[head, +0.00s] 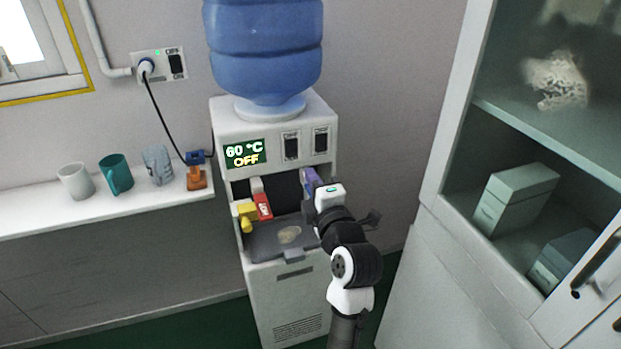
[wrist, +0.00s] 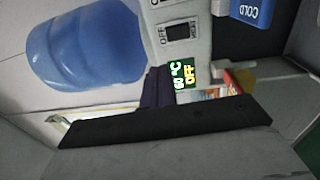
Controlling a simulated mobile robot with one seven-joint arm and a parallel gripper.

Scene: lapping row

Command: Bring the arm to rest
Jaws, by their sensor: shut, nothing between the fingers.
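My arm (head: 345,268) rises from the bottom of the head view and stands bent in front of the water dispenser (head: 292,300), its white wrist at the right of the dispensing bay. In the head view the fingers are mostly hidden by the wrist. In the wrist view my gripper (wrist: 156,76) shows as two dark fingers close together, shut and empty. The dispenser front also shows in the wrist view (wrist: 205,35), turned sideways, with a lit display reading 60 °C and OFF. I cannot tell whether the fingers touch the dispenser.
A red tap (head: 263,207) and a yellow part (head: 246,216) sit in the bay above the drip tray (head: 268,243). Mugs (head: 116,175) stand on the ledge (head: 60,215) at left. A glass-fronted cabinet (head: 455,120) borders the right. A blue bottle (head: 264,50) tops the dispenser.

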